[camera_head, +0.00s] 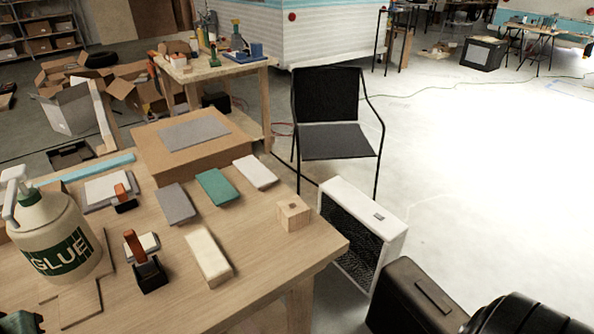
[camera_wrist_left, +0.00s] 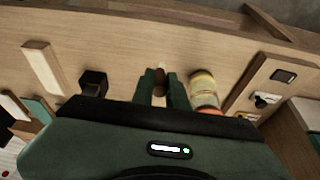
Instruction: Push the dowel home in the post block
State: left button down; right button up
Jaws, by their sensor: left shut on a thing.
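The post block (camera_head: 293,214) is a pale wooden cube near the table's right corner, with a small dark hole in its top face. My left gripper (camera_wrist_left: 161,80) is dark green and shut on a brown round piece, likely the dowel (camera_wrist_left: 160,79); mostly its end shows between the fingers. In the head view a dark green part at the lower left corner (camera_head: 22,322) appears to be my left gripper, far to the left of the post block. The dowel cannot be made out there. My right gripper is not in view.
A glue bottle (camera_head: 52,235) stands at the table's left. A black holder with an orange-handled tool (camera_head: 148,268), a pale wooden block (camera_head: 208,257) and several flat pads lie between it and the post block. A cardboard box (camera_head: 190,150) sits behind. Bare tabletop surrounds the post block.

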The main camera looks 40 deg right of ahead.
aim_at(292, 213)
jog(key=z, duration=1.6)
jog(key=i+j+z, duration=0.1)
jog(key=i+j, duration=0.35)
jog(key=i, duration=0.1)
